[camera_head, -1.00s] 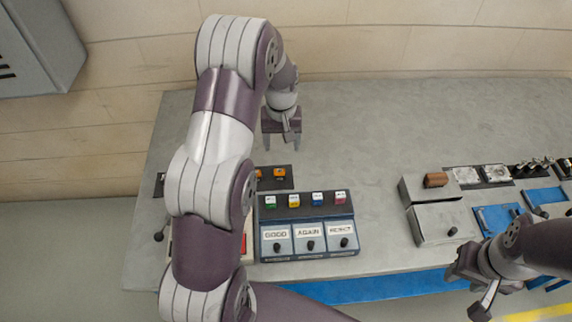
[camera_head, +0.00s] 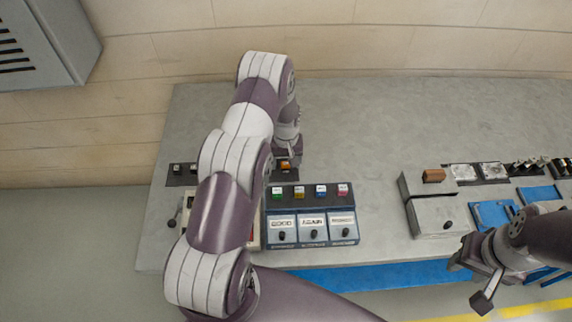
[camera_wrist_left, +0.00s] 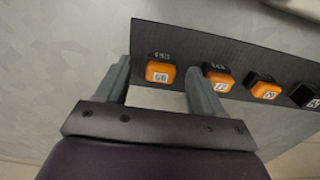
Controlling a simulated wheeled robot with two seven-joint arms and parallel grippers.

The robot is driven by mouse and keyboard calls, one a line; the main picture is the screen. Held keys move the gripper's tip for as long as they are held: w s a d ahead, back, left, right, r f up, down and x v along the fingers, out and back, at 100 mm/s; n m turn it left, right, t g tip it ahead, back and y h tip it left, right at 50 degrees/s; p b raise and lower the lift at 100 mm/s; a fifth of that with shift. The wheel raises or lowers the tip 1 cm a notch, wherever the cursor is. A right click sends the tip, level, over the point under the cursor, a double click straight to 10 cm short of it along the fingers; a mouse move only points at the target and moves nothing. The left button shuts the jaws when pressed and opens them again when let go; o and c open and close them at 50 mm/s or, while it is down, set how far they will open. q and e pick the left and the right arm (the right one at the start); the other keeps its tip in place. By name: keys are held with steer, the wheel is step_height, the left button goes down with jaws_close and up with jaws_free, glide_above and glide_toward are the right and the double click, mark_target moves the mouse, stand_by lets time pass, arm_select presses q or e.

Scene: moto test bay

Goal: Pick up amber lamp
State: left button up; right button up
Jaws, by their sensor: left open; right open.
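In the head view my left gripper (camera_head: 288,156) is over the strip, by an amber lamp (camera_head: 284,165); my arm hides part of the strip. My right gripper (camera_head: 470,278) is open and empty at the lower right, past the bench's front edge.
A grey box (camera_head: 435,215), a brown block (camera_head: 434,175) and blue trays (camera_head: 492,214) are to the right. The bench's back middle (camera_head: 370,120) is clear.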

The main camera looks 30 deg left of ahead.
arm_select(q)
steer(key=c, duration=1.1)
steer(key=shift+r, duration=0.1)
